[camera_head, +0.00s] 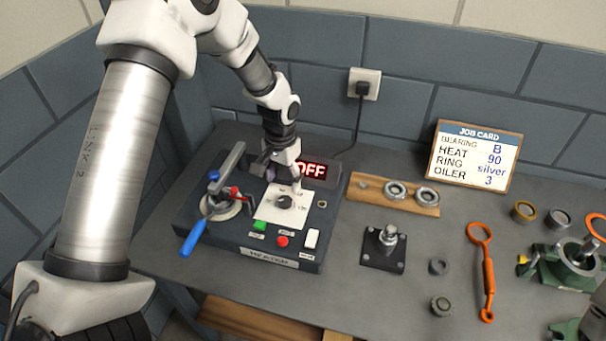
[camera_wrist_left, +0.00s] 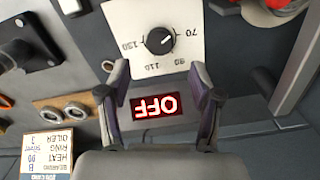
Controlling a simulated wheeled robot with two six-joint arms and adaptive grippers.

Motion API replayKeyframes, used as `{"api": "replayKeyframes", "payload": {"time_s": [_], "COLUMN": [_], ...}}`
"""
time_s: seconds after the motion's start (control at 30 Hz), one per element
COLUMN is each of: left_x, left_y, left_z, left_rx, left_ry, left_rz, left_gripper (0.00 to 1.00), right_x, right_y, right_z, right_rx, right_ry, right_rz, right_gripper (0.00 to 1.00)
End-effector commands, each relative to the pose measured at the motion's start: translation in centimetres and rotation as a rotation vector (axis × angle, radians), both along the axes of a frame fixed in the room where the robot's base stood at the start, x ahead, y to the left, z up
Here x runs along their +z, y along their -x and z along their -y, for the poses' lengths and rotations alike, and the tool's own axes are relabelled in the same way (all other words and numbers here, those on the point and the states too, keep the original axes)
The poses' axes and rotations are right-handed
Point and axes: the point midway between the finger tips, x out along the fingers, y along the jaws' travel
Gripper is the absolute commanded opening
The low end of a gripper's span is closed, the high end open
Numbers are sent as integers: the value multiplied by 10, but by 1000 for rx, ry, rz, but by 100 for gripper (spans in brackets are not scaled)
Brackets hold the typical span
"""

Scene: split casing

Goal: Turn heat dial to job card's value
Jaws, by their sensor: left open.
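The heat dial (camera_head: 285,201) is a dark round knob on a white scale plate (camera_head: 268,214) on the heater box (camera_head: 250,255). In the left wrist view the dial (camera_wrist_left: 160,40) shows a white pointer line directed towards the 70 mark, with 90, 110 and 130 also printed around it. The job card (camera_head: 474,156) reads heat 90. My left gripper (camera_head: 277,177) is open and empty over the back of the heater, close to the dial but not around it. In the left wrist view its fingers (camera_wrist_left: 158,76) stand apart, below the dial in the picture.
The red display (camera_head: 310,170) reads OFF. The heater carries a blue-handled lever (camera_head: 195,236), a green button (camera_head: 259,225), a red button (camera_head: 282,241) and a white switch (camera_head: 311,238). A wooden bearing rack (camera_head: 368,195) and a black post fixture (camera_head: 384,250) stand to the right.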

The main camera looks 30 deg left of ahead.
Motion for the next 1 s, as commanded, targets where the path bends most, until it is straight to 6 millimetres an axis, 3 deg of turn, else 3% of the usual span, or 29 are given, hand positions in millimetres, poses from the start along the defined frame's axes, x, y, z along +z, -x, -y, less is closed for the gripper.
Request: {"api": "replayKeyframes", "payload": {"time_s": [0.17, 0.5, 0.8, 0.83, 1.0], "left_x": [-9, -69, -79, -79, -79], "left_y": [1, 1, 1, 1, 1], "left_z": [0, 0, 0, 0, 0], "left_rx": [0, -1, 0, 0, 0], "left_ry": [0, 0, 0, 0, 0], "left_rz": [-4, -3, -1, -1, -1], "left_gripper": [64, 64, 64, 61, 4], "right_x": [5, 23, 23, 23, 23], "right_y": [1, 0, 0, 0, 0], "right_z": [0, 0, 0, 0, 0], "right_rx": [0, 0, 0, 0, 0], "right_ry": [0, 0, 0, 0, 0], "right_rz": [-2, -2, -1, -2, -2], "right_gripper": [100, 100, 100, 100, 100]}}
